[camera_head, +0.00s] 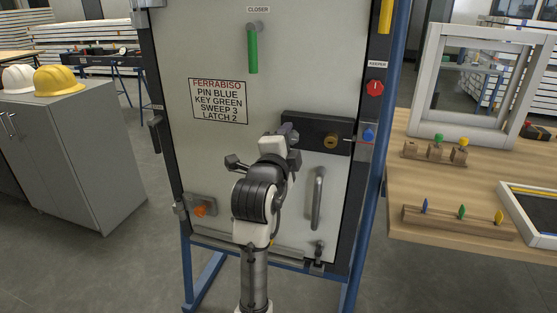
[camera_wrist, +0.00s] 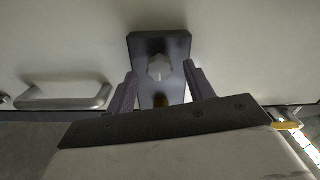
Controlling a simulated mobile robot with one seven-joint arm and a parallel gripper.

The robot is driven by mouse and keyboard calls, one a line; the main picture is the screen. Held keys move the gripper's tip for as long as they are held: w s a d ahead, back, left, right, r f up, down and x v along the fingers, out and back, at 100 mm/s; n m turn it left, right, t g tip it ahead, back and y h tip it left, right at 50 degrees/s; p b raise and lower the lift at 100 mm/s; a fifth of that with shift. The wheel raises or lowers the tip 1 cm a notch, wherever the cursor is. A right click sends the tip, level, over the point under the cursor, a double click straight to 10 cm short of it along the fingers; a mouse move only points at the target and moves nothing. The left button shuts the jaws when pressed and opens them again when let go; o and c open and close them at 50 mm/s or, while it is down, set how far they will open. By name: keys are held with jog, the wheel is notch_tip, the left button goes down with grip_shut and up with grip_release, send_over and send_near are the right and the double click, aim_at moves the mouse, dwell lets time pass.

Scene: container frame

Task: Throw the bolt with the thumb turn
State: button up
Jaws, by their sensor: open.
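The lock plate (camera_head: 318,121) is a dark block on the right side of the pale door panel. A brass cylinder (camera_head: 331,140) sits on it; its dark-gold end shows low in the wrist view (camera_wrist: 161,101). The thumb turn (camera_wrist: 159,67) is a pale, lobed knob on the dark plate in the wrist view. In the head view my gripper largely hides it. My gripper (camera_head: 287,137) is open at the plate's left end. In the wrist view its fingers (camera_wrist: 160,76) stand either side of the knob, with gaps showing. The bolt itself is not clearly visible.
A bar handle (camera_head: 318,198) is below the plate, a green lever (camera_head: 253,50) above, and an orange knob (camera_head: 199,210) lower left. A blue pin (camera_head: 368,134) and red knob (camera_head: 375,88) are on the right frame. A wooden bench (camera_head: 440,190) stands right.

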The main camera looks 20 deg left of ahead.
jog(key=s+b, duration=0.1)
jog(key=s, duration=1.1)
